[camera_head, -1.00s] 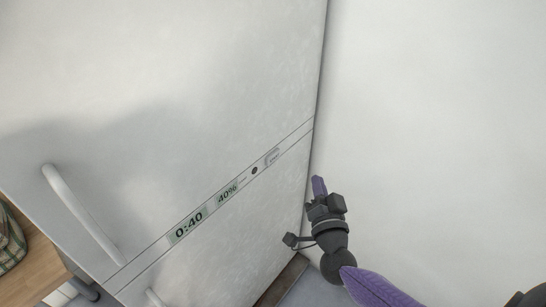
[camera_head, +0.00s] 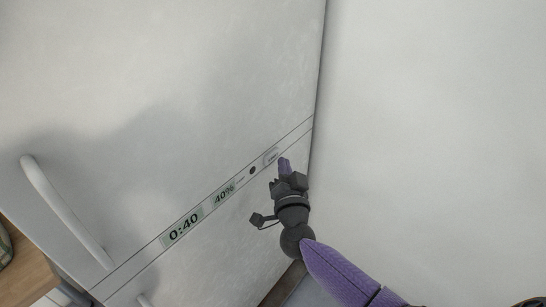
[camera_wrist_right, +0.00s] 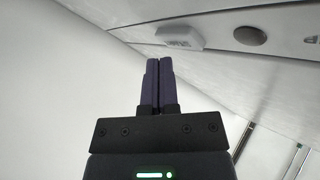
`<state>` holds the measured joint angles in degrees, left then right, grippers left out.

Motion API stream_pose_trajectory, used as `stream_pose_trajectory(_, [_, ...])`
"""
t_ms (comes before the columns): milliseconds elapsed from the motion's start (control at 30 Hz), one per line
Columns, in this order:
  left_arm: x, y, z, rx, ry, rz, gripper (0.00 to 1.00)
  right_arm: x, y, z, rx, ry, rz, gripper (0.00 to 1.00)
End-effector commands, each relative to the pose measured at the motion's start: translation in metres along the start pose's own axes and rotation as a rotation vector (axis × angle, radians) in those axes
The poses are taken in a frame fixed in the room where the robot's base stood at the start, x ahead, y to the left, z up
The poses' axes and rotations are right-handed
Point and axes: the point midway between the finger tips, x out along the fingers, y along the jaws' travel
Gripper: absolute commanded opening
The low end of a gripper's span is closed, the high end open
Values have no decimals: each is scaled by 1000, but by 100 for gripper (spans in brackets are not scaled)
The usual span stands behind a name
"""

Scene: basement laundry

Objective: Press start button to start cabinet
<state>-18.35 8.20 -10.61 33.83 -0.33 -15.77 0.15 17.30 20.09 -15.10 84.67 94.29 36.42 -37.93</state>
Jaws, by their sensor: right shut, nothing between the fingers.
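The cabinet (camera_head: 180,100) is tall and white, with a slanting control strip across its front. The strip has a display reading 0:40 (camera_head: 183,229), a 40% display (camera_head: 224,191), a small dark round button (camera_head: 252,170) and a pale raised button (camera_head: 270,156) near its right end. My right gripper (camera_head: 284,165) is shut and empty, its purple fingertips close to the pale button; I cannot tell if they touch. In the right wrist view the shut fingers (camera_wrist_right: 158,62) point toward the strip, just below and left of the pale button (camera_wrist_right: 180,37). The left gripper is out of view.
A white wall (camera_head: 430,120) stands close at the right of the cabinet. A long white handle (camera_head: 66,212) sticks out at the left of the cabinet front. A wooden surface (camera_head: 28,272) is at the lower left.

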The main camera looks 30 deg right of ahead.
Motion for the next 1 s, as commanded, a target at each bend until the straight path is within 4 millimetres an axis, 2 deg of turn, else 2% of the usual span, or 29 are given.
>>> stream_pose_trajectory(500, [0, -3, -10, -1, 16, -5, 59, 0, 0, 0, 0, 0, 0, 0])
stream_pose_trajectory(1000, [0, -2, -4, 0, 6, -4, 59, 0, 0, 0, 0, 0, 0, 0])
